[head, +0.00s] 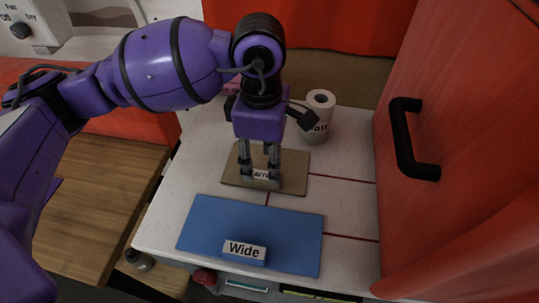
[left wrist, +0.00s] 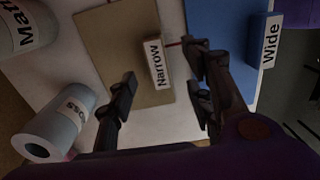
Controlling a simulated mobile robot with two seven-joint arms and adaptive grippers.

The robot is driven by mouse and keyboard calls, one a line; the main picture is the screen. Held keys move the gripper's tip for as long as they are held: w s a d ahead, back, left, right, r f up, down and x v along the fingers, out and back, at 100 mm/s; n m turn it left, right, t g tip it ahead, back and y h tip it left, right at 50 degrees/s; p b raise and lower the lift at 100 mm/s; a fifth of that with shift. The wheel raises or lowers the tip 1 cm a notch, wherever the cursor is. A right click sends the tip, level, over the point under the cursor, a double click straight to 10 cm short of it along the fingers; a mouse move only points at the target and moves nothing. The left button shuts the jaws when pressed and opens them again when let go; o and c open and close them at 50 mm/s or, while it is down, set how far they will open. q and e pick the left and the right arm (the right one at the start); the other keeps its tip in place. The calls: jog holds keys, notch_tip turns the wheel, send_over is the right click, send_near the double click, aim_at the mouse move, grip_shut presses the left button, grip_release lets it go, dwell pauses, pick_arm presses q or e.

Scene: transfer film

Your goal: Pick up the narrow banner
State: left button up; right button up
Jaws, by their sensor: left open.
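The narrow banner is a flat tan sheet (head: 295,182) on the white table, with a small tan block on it labelled "Narrow". In the left wrist view the sheet (left wrist: 115,55) lies below the fingers and the block (left wrist: 157,65) shows between them. My left gripper (head: 260,178) is open and points down over the block, one finger on each side. I cannot tell whether the fingers touch it. In the head view the fingers partly hide the block's label. My right gripper is not in view.
A blue sheet (head: 200,228) with a block labelled "Wide" (head: 244,251) lies in front. A white labelled roll (head: 318,117) stands behind. Two rolls show in the left wrist view (left wrist: 60,122) (left wrist: 28,25). A red cabinet with a black handle (head: 413,145) stands right.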

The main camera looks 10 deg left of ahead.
aim_at(263, 175)
pick_arm(q)
jog(key=shift+w+a+f, duration=0.2)
jog(key=shift+w+a, duration=0.05)
jog(key=shift+a, duration=0.05)
notch_tip(263, 175, down, 7)
jog(key=shift+s+p, duration=0.1)
jog(key=shift+p, duration=0.25)
jog(key=shift+c, duration=0.4)
grip_shut()
